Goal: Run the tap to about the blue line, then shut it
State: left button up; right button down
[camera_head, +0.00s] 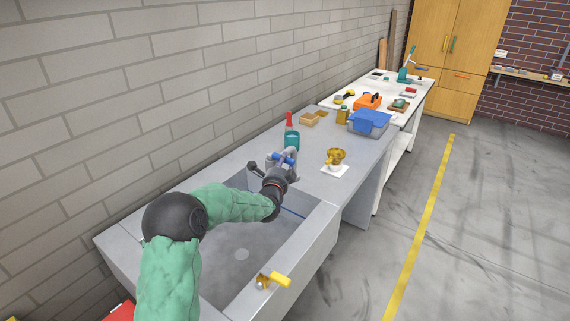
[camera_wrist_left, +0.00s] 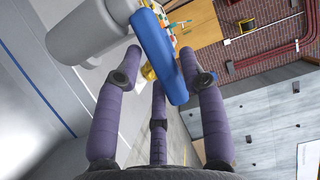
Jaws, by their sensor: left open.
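The grey tap (camera_head: 291,152) with a blue handle (camera_head: 284,159) stands at the far end of the sink (camera_head: 318,232). In the left wrist view the blue handle (camera_wrist_left: 158,52) is a long bar beside the grey tap body (camera_wrist_left: 85,40). My left gripper (camera_head: 274,166) is at the tap, its three purple fingers (camera_wrist_left: 160,75) open and spread around the bar's near end. Whether they touch it is unclear. Part of the blue line (camera_head: 292,212) shows on the sink's inner wall; my arm hides some of the basin. No water stream is visible.
A yellow-handled valve (camera_head: 280,279) sits on the sink's front rim. A teal cup (camera_head: 292,140), a red-topped bottle (camera_head: 289,120), a brass part on a white plate (camera_head: 335,160) and a blue box (camera_head: 369,122) stand on the counter. A brick wall borders the left.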

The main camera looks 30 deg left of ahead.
pick_arm(q)
jog(key=shift+x, duration=0.8)
grip_shut()
jog(key=h+b, duration=0.1)
jog(key=s+m+h+b, duration=0.1)
jog(key=b, duration=0.1)
jog(key=shift+a+m+t, duration=0.1)
jog(key=shift+m+t, duration=0.2)
jog(key=shift+t, duration=0.1)
jog(key=m+h, duration=0.1)
jog(key=s+m+h+b, duration=0.1)
jog(key=h, duration=0.1)
jog(key=shift+a+r+h, duration=0.2)
jog(key=shift+h, duration=0.1)
